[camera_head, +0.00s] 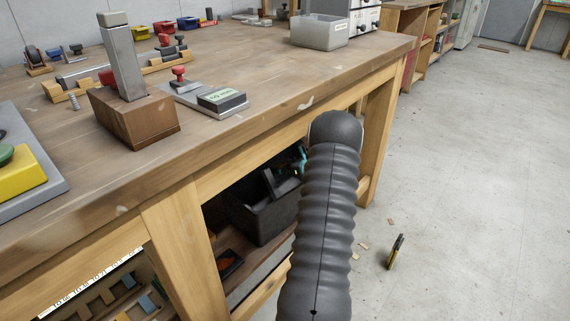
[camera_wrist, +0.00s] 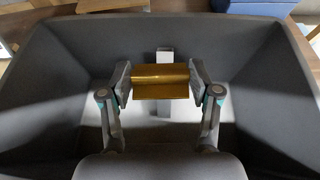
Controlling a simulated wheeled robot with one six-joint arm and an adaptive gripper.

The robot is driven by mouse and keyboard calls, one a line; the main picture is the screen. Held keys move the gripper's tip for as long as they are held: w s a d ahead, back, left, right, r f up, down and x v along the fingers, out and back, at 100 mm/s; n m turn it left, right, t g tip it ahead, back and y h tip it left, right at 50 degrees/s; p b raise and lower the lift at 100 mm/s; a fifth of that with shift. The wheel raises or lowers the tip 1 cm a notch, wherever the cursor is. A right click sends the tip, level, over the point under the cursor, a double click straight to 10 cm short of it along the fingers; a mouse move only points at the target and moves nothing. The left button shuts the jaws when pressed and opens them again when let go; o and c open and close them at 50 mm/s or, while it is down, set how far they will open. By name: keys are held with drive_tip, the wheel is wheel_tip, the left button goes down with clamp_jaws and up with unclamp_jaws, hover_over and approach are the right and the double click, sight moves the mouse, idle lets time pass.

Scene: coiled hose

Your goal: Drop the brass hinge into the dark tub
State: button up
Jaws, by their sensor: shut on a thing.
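The brass hinge (camera_wrist: 160,75) is a shiny golden piece in the middle of the wrist view. My gripper (camera_wrist: 160,84) is shut on it, with one finger pad at each end. The dark tub (camera_wrist: 62,75) fills the wrist view around and below the hinge. Its sloping walls show on both sides, so the hinge is over its inside; how high above the floor I cannot tell. In the head view the dark tub (camera_head: 245,214) stands on the shelf under the bench. My arm hides its right part and most of my gripper there.
The wooden bench top (camera_head: 285,90) overhangs the tub, and a bench leg (camera_head: 180,250) stands left of it. A pale grey piece (camera_wrist: 164,55) shows behind the hinge. A blue thing (camera_wrist: 255,7) lies beyond the tub's far rim. Floor at right is mostly clear.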

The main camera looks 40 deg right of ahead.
drive_tip(key=o, duration=1.2)
drive_tip(key=shift+o, duration=0.2)
drive_tip(key=v, duration=1.2)
drive_tip(key=shift+s, duration=0.15)
